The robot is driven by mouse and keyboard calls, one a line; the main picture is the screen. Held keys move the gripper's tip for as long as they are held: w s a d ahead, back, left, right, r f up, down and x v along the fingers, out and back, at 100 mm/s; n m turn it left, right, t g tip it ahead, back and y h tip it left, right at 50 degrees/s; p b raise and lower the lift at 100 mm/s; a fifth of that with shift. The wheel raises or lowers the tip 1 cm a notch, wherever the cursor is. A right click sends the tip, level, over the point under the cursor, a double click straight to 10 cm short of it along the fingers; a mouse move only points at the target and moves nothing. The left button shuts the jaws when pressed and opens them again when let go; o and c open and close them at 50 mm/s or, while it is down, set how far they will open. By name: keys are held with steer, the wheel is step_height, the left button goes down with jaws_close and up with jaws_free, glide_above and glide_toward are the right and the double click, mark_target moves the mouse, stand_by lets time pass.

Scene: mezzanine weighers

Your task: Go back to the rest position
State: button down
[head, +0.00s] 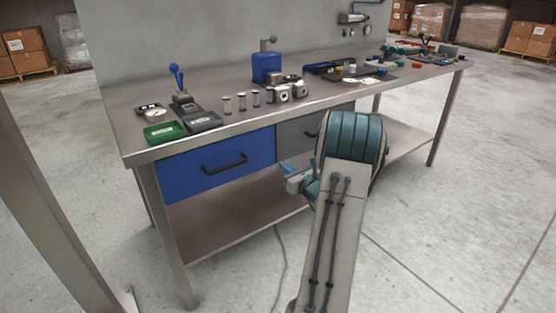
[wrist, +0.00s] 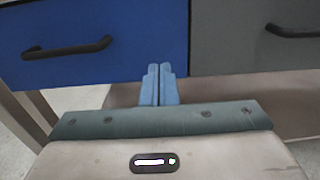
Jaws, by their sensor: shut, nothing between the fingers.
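My gripper (wrist: 161,84) shows in the wrist view with its two blue fingers together and nothing between them. It points at the front of the workbench, near the seam between the blue drawer (wrist: 100,40) and the grey drawer (wrist: 255,38). In the head view my arm stands in front of the bench and hides part of the grey drawer (head: 298,133) and the lower shelf. The gripper's fingertips are hard to make out there. Both drawers are closed.
The bench top (head: 215,85) carries a green tray (head: 164,131), a dark tray (head: 202,121), several small cylinders, a blue press (head: 267,66) and tools at the right. A metal post (head: 45,200) stands at the left. Open concrete floor (head: 460,220) lies at the right.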

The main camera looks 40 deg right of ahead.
steer(key=shift+s+a, duration=0.1)
steer(key=shift+s, duration=1.85)
steer(key=a+r+n+g+y+p, duration=0.35)
steer(key=a+r+n, duration=0.2)
steer(key=a, duration=0.45)
steer(key=s+a+r+n+g+y+p, duration=0.1)
steer(key=a+r+n+g+y+p, duration=0.35)
steer(key=a, duration=0.55)
steer(key=a+r+n+g+y+p, duration=0.1)
steer(key=a+r+n+y+p, duration=0.15)
steer(key=a+r+n, duration=0.6)
steer(key=s+a+r+n+g+h+p, duration=0.35)
steer(key=s+a+n+p, duration=0.2)
steer(key=s, duration=0.25)
steer(key=s+a+r+n+g+h+p, duration=0.2)
steer(key=s+a+n+g+p, duration=0.2)
steer(key=s+a+n, duration=0.3)
steer(key=s+d+r+n+t+h+p, duration=0.1)
steer(key=s+d+r+n+h+p, duration=0.2)
steer(key=s+r+n, duration=0.1)
steer(key=shift+s+r+n+h, duration=0.25)
steer(key=shift+r+n+h, duration=0.15)
steer(key=shift+r+n, duration=0.35)
